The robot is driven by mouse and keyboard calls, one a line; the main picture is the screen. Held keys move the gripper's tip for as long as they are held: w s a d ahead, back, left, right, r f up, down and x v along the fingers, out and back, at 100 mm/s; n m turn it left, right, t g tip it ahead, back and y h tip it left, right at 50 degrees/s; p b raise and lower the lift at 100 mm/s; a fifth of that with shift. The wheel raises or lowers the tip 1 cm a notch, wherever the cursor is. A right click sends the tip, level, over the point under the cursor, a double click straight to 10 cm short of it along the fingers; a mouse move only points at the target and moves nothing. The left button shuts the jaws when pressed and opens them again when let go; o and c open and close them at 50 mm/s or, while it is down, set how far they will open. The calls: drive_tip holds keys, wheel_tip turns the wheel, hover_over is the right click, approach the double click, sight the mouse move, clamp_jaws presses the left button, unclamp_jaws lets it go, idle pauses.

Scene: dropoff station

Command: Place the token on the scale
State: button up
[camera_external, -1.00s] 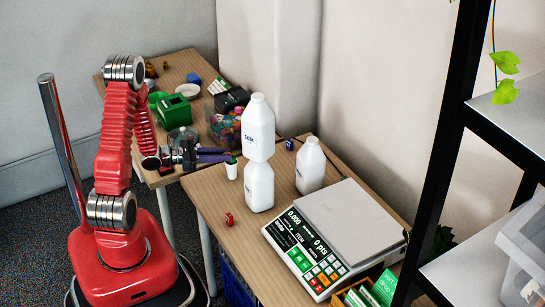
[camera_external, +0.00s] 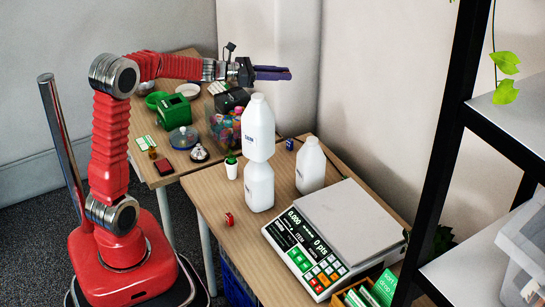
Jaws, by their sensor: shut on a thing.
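My gripper (camera_external: 286,73), with purple fingers, is raised high above the back of the tables and points right. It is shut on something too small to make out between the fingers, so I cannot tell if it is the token. The scale (camera_external: 348,222) stands at the right of the near table, with a bare grey plate and a keypad panel with a display reading 0.000 on its front-left side. My gripper is well behind and above the scale, to its upper left.
Two stacked white bottles (camera_external: 259,160) and a third bottle (camera_external: 310,166) stand left of the scale. A small plant pot (camera_external: 231,168), a red block (camera_external: 229,219) and a blue block (camera_external: 289,145) are nearby. A black shelf post (camera_external: 450,140) rises at right.

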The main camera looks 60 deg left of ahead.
drive_tip(key=d+r, duration=0.7)
drive_tip(key=d, duration=0.2)
drive_tip(key=d+f, duration=0.3)
drive_tip(key=d, duration=0.4)
drive_tip(key=shift+w+d+h, duration=0.25)
drive_tip(key=shift+w+h, duration=0.15)
drive_tip(key=shift+w, duration=0.05)
drive_tip(key=shift+o, duration=0.2)
drive_tip(key=d+f+m+g+h, duration=0.1)
drive_tip(key=d+f+m+h, duration=0.1)
drive_tip(key=d+f, duration=0.9)
wheel_tip(320, 180, down, 4)
drive_tip(key=shift+w+f+m+g+h, duration=0.2)
drive_tip(key=shift+w+m+g+h, duration=0.1)
drive_tip(key=shift+g+h, duration=0.1)
drive_tip(key=s+d+f, duration=0.1)
drive_tip(key=d+f, duration=0.2)
drive_tip(key=f, duration=0.9)
drive_tip(key=shift+s+d, duration=0.15)
drive_tip(key=shift+s, duration=0.05)
